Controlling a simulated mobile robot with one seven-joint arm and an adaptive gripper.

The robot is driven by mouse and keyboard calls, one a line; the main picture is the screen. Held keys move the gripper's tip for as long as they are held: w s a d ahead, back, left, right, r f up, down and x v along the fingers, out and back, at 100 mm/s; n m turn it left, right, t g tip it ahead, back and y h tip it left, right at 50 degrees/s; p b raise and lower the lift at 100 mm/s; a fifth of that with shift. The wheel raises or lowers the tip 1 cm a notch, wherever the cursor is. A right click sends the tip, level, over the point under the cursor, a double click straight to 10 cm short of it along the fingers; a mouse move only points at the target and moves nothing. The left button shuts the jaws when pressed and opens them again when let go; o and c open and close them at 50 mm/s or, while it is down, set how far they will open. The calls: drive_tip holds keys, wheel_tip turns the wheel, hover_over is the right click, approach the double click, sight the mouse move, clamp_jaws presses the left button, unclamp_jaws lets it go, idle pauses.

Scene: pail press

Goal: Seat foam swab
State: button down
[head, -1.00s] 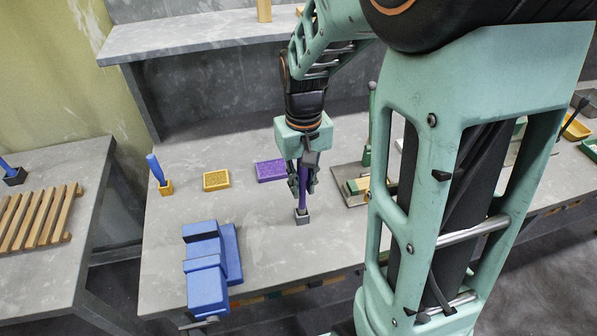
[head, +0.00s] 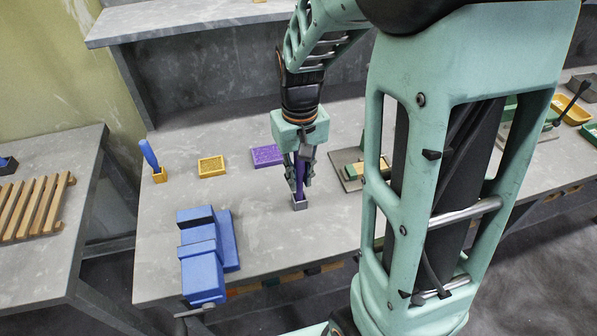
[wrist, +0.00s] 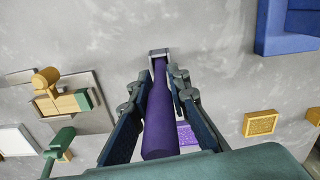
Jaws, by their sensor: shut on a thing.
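A purple swab handle (wrist: 160,125) runs lengthwise between my gripper's fingers in the wrist view. My gripper (head: 300,184) is shut on it and points down over the bench. The swab is close to upright, with its lower end at the mouth of a small grey square holder (head: 299,205). The holder also shows at the top middle of the wrist view (wrist: 159,52). The swab's tip is hidden, so I cannot tell how deep it sits. The fingertips are a little above the holder.
A blue vise (head: 203,262) stands front left of the holder. A purple-filled tray (head: 267,155) and a yellow tray (head: 211,166) lie behind. A blue-handled tool (head: 149,154) leans in a yellow holder (head: 159,175). A grey board (head: 350,178) lies to the right.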

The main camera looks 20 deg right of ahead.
drive_tip(key=shift+f, duration=0.1)
drive_tip(key=c, duration=1.8)
unclamp_jaws()
drive_tip(key=shift+o, duration=0.2)
wheel_tip(320, 180, up, 12)
drive_tip(key=shift+r, duration=0.1)
